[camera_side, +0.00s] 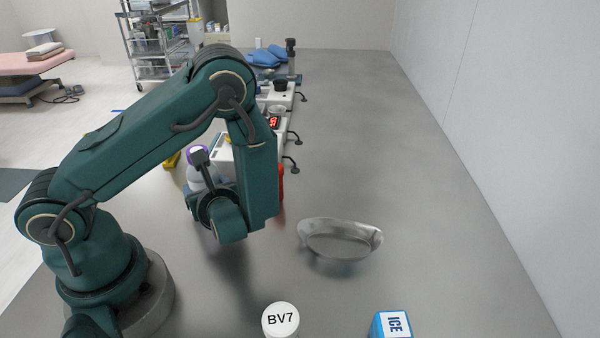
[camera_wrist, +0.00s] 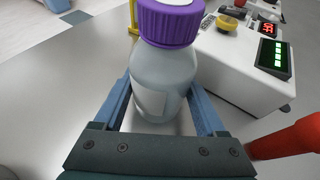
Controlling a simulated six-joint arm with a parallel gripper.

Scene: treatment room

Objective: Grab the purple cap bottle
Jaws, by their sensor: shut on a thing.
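The purple cap bottle (camera_wrist: 162,75) stands between the blue fingers of my gripper (camera_wrist: 160,108) in the wrist view. It has a clear, whitish body with a pale label and a ribbed purple cap. My gripper is shut on its body, with a finger on each side. In the side view the bottle (camera_side: 195,175) shows only partly, its purple cap and pale body behind my wrist. My fingers are mostly hidden there. I cannot tell whether the bottle's base touches the table.
A white device (camera_wrist: 240,60) with a green display stands close to the bottle's right. A red object (camera_wrist: 290,140) is at the lower right. The table's right side is clear.

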